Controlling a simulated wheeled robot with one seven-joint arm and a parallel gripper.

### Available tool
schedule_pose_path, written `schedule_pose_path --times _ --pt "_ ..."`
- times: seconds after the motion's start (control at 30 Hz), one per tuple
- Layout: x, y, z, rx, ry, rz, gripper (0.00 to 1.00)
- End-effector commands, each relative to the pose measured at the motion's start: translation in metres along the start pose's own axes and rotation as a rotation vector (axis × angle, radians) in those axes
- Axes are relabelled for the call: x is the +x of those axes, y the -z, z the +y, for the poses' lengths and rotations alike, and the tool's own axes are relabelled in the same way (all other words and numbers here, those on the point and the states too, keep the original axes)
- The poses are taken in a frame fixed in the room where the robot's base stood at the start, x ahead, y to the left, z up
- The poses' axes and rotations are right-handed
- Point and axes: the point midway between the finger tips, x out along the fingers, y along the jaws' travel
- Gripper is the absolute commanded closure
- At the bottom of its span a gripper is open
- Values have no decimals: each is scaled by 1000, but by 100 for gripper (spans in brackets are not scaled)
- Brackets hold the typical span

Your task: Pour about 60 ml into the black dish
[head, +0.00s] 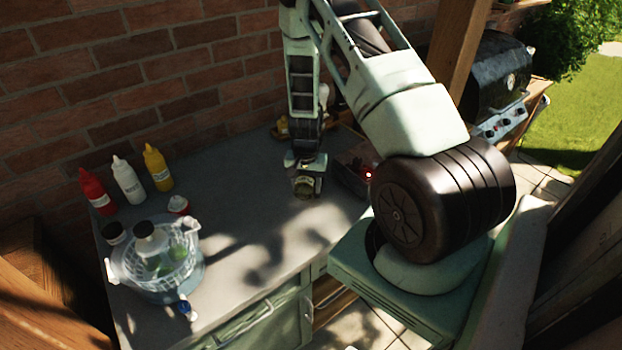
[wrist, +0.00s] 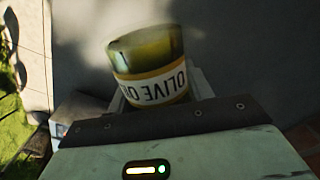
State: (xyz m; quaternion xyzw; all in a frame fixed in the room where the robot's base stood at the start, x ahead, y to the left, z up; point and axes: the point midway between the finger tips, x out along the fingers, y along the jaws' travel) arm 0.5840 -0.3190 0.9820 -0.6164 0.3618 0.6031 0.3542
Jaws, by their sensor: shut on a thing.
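My gripper (head: 305,178) is low over the middle of the grey counter in the head view. It is shut on a green-gold olive oil bottle (wrist: 148,62), whose white label reads upside down in the wrist view. In the head view only a small greenish part of the bottle (head: 304,187) shows below my gripper. I cannot tell how far the bottle is tilted or whether anything flows from it. I cannot make out the black dish in either view; my arm hides part of the counter behind it.
Red (head: 98,192), white (head: 128,180) and yellow (head: 158,167) squeeze bottles stand at the back left. A dark box (head: 350,178) is right of my gripper. The counter's middle (head: 245,215) is clear.

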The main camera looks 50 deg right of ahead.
Motion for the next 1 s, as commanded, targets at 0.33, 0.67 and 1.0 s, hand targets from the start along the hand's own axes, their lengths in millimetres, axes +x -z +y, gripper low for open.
schedule_pose_path --times 0.33,0.67,1.0 --pt "1 1 0 0 1 -35 79" --pt "2 1 0 0 1 -53 79" --pt "2 1 0 1 0 -78 79"
